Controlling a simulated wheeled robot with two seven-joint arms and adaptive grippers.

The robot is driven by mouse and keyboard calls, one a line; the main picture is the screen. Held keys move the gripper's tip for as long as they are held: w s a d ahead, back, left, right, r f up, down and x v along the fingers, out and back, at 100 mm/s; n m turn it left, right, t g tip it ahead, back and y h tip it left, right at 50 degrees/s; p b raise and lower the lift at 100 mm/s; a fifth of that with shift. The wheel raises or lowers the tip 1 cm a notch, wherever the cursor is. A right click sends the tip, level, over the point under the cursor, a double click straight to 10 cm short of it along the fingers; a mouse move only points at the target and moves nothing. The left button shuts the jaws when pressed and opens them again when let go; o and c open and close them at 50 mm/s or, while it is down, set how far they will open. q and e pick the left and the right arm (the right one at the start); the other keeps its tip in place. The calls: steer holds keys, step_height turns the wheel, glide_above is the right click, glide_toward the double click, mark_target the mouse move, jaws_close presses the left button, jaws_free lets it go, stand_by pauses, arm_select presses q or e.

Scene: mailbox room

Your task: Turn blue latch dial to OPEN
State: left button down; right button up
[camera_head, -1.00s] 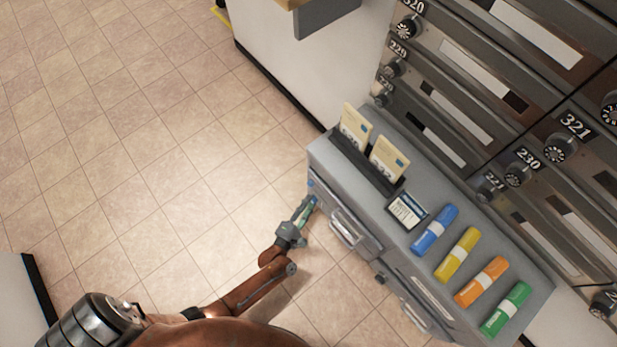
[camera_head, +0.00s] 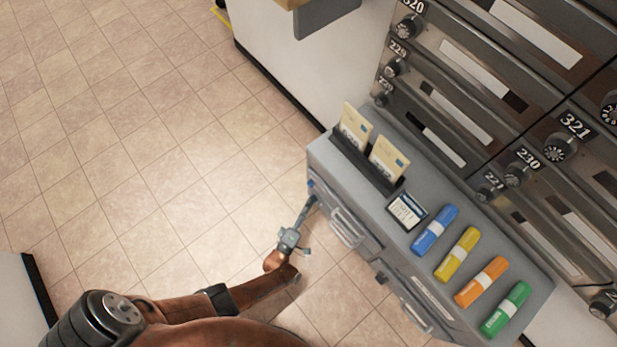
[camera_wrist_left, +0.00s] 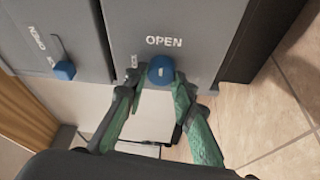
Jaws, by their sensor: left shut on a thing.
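The blue latch dial (camera_wrist_left: 161,70) is on the grey cabinet front in the left wrist view, just below the white word OPEN. A short white mark on its face stands roughly upright, toward that word. My left gripper (camera_wrist_left: 158,88) has its green-padded fingers shut on the dial, one on each side. Another white label beside the dial is partly hidden by a finger. In the head view my left gripper (camera_head: 311,201) reaches the near left end of the grey cabinet (camera_head: 330,165), where the dial is mostly hidden. My right gripper is not in view.
A second blue dial (camera_wrist_left: 64,70) with its own OPEN label sits left in the wrist view. On the cabinet top are a card holder (camera_head: 365,165), a small sign (camera_head: 407,211) and several coloured markers, one blue (camera_head: 434,230). Mailboxes stand behind. The tiled floor at left is clear.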

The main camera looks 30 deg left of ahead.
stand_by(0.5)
arm_select(q)
steer(key=c, duration=1.6)
jaws_free()
steer(key=shift+s, duration=0.1)
steer(key=s, duration=0.7)
steer(key=s+f, duration=0.1)
steer(key=s, duration=0.3)
steer(key=shift+s+d, duration=0.25)
steer(key=shift+s, duration=0.1)
